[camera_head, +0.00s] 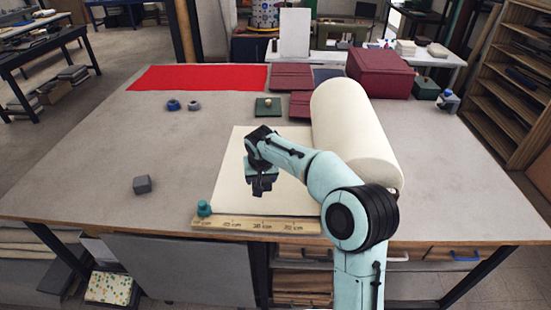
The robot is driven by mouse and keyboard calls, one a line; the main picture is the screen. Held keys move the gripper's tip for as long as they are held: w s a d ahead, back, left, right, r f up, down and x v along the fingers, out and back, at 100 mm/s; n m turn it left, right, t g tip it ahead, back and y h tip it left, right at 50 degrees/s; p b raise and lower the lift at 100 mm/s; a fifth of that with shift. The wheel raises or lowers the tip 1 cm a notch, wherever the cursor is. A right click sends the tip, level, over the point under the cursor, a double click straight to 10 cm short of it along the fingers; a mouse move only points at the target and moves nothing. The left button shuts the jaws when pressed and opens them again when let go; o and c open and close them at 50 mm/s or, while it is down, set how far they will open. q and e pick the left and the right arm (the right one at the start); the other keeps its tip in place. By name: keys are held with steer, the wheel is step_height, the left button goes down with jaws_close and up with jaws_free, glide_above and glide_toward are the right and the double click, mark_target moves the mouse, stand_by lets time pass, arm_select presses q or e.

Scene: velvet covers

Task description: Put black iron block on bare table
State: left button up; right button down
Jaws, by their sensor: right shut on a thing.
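My right gripper (262,188) points down over the cream sheet (232,180) near the table's front. It is shut on a small dark thing, which blends with the dark fingers; it appears to be the black iron block, but its outline is hard to tell. Whether it touches the sheet cannot be told. A dark grey block (142,185) sits apart on the bare table (80,190), to the left of the sheet. My left gripper is not in view.
A cream roll (350,125) lies right of the sheet. A wooden ruler (255,224) with a teal knob (204,208) lies along the sheet's front edge. Red cloth (200,77), maroon boxes (378,72) and small weights (173,105) are at the back. The table's left is largely clear.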

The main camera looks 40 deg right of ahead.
steer(key=s+a+f+n+y, duration=0.1)
steer(key=s+a+f+n, duration=0.2)
steer(key=a+f, duration=0.3)
steer(key=s+a+f+n+y, duration=0.1)
steer(key=s+a+f+n, duration=0.2)
steer(key=a+f, duration=0.4)
steer(key=a, duration=0.5)
steer(key=shift+a+t, duration=0.2)
steer(key=shift+t, duration=0.1)
